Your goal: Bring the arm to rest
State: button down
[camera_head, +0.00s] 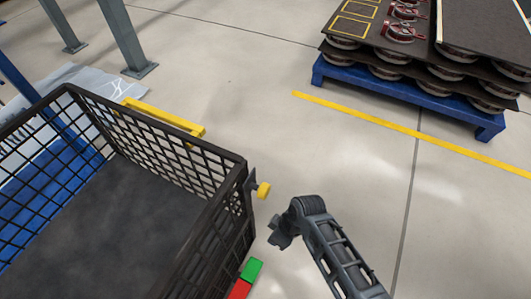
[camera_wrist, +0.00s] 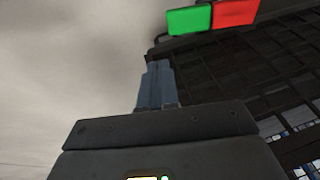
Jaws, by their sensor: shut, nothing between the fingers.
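My gripper (camera_head: 279,236) is at the end of my arm, beside the right side of the black mesh crate (camera_head: 205,225) in the head view. In the wrist view its fingers (camera_wrist: 157,85) are together, with nothing between them. The crate also shows at the right of the wrist view (camera_wrist: 235,65). The part of the crate that I see inside is a bare dark floor.
A green block (camera_head: 251,270) and a red block (camera_head: 240,290) sit at the crate's near right side. A yellow knob (camera_head: 263,190) juts from its corner. A blue pallet (camera_head: 400,95) with stacked discs stands at the back right.

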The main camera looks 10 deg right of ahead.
jog(key=s+d+r+m+t+h, duration=0.1)
jog(key=s+d+m+t, duration=0.15)
jog(key=s, duration=0.35)
jog(key=s+d+r+m+t, duration=0.2)
jog(key=s+d+t, duration=0.1)
jog(key=s, duration=0.3)
jog(key=s+d+r+m+t+h, duration=0.25)
jog(key=s+d+r+t, duration=0.2)
jog(key=s+r, duration=0.65)
jog(key=s+d+r+m+t+p, duration=0.1)
jog(key=r+p, duration=1)
jog(key=r, duration=1.2)
jog(key=s+d+r+m+t+p, duration=0.1)
jog(key=r+p, duration=1)
jog(key=r, duration=1.3)
jog(key=shift+s+d+r+m+t+p, duration=0.15)
jog(key=shift+s+d+m+t+p, duration=0.35)
jog(key=shift+s+t, duration=0.7)
jog(key=shift+w+d, duration=0.15)
